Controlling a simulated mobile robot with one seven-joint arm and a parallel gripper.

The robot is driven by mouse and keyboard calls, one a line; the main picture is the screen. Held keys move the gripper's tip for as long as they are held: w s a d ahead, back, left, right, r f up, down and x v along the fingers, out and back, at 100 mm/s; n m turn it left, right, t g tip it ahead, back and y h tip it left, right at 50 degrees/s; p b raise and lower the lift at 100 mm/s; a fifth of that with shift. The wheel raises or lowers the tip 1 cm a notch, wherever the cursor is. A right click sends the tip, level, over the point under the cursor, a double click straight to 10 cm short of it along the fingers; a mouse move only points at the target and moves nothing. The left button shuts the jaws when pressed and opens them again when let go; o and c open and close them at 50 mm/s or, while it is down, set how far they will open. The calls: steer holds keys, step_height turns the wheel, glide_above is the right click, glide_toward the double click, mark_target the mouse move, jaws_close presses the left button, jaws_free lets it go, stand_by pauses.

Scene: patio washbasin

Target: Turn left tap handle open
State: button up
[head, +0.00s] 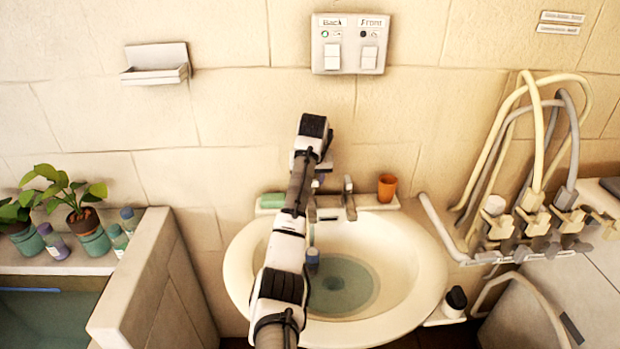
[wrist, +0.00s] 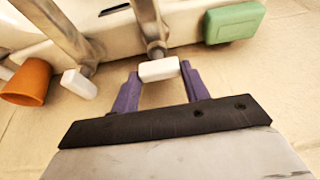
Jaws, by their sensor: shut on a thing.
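The left tap (wrist: 148,18) is a metal post with a white-tipped handle (wrist: 158,69) in the wrist view, beside the green soap. My gripper (wrist: 160,88) has its two purple fingers on either side of that white tip and is shut on it. In the head view my arm hides most of the left tap and the gripper (head: 320,181). The right tap (head: 349,198) stands clear to the right; its white-tipped handle (wrist: 79,84) also shows in the wrist view, apart from my fingers. Both taps are at the back of the white basin (head: 420,262).
A green soap bar (head: 272,201) lies left of the taps and an orange cup (head: 387,187) stands right of them. A switch panel (head: 350,45) is on the wall above. Hoses and valves (head: 540,222) crowd the right; potted plants (head: 84,218) stand left.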

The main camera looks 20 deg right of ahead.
steer(key=o, duration=1)
steer(key=shift+v, duration=6.9)
steer(key=shift+s, duration=0.1)
